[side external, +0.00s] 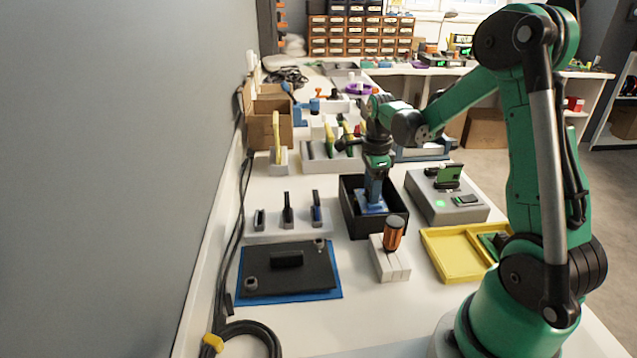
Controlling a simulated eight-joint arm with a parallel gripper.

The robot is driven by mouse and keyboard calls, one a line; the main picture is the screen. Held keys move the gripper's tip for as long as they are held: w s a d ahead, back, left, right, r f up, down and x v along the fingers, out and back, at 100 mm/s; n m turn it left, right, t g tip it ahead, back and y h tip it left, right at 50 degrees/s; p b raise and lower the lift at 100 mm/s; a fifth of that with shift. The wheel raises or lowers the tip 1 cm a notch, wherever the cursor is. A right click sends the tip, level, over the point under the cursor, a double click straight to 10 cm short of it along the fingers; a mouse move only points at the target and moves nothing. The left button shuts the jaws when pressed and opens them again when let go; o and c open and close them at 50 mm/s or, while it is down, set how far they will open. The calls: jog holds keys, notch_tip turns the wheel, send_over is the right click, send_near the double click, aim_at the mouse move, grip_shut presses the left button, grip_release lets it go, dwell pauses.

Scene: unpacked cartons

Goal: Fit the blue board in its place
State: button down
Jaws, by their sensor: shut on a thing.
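My gripper (375,176) points down over the open black box (355,228) in the middle of the table. It is shut on a blue piece, which looks like the blue board (371,207), low inside the box walls. The box wall and the gripper hide part of the board, so I cannot tell whether it touches the box floor. A grey fixture (424,203) stands right of the box, with a green board (449,177) upright on it and a green light lit.
A yellow tray (452,256) lies at the front right. A white block holds an orange-and-black cylinder (393,234) near the box. A black plate (287,270) on a blue sheet lies left, behind it a rack of tools (288,212). Cables run along the wall.

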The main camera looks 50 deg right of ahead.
jog(key=shift+f, duration=0.65)
jog(key=shift+f, duration=0.1)
jog(key=shift+c, duration=1.5)
grip_release()
jog(key=shift+r, duration=2.8)
